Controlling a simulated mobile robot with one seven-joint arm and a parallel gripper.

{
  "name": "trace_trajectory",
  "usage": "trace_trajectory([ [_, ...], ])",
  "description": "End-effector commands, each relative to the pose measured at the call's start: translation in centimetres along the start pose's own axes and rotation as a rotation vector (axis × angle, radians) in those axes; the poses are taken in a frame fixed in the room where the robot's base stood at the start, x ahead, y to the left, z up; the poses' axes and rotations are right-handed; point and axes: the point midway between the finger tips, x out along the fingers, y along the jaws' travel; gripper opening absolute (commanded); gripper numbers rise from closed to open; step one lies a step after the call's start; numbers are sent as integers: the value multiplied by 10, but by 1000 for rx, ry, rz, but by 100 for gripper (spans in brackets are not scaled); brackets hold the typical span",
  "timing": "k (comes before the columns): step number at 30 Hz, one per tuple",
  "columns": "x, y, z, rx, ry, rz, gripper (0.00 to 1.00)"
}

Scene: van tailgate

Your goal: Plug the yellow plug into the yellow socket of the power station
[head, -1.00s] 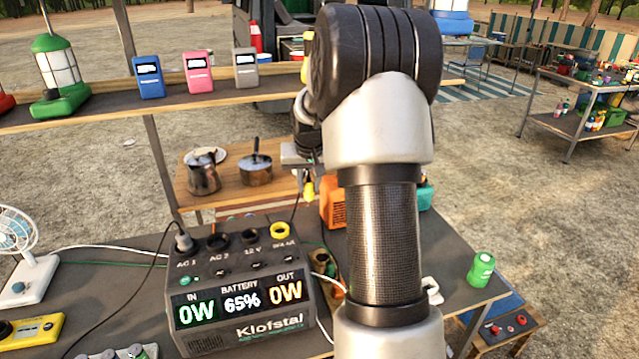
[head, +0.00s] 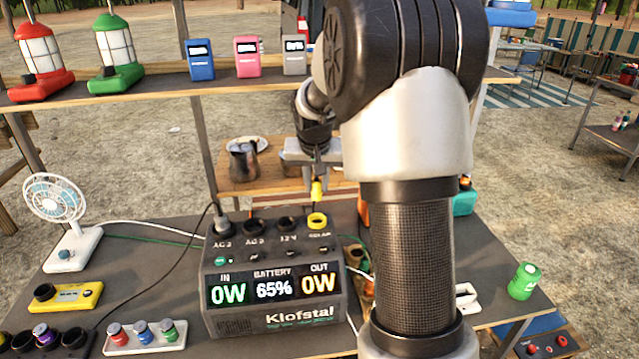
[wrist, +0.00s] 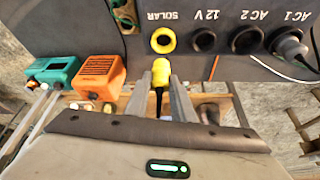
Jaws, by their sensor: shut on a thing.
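The yellow plug (head: 317,190) is held in my gripper (head: 318,172), just above the power station in the head view. In the wrist view the plug (wrist: 160,72) sits between the fingers of my gripper (wrist: 161,88), with a dark cable below it. The yellow socket (head: 317,220) is the rightmost on the top of the power station (head: 272,262). In the wrist view the yellow socket (wrist: 163,40) lies beyond the plug's tip, nearly in line with it, with a visible gap between them. The power station's display reads 65%.
A grey plug fills the AC socket (head: 222,222) at the left end. The AC 2 and 12 V sockets are empty. A fan (head: 62,215) and a yellow box (head: 66,297) stand left; a green can (head: 524,281) stands right. A shelf with lanterns (head: 116,45) spans the back.

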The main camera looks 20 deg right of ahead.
Motion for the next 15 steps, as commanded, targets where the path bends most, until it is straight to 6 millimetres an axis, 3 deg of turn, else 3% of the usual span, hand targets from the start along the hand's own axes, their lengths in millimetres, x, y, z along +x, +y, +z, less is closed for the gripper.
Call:
trace_trajectory([
  [8,3,0,1,0,0,0,0],
  [15,20,0,9,-1,-1,0,0],
])
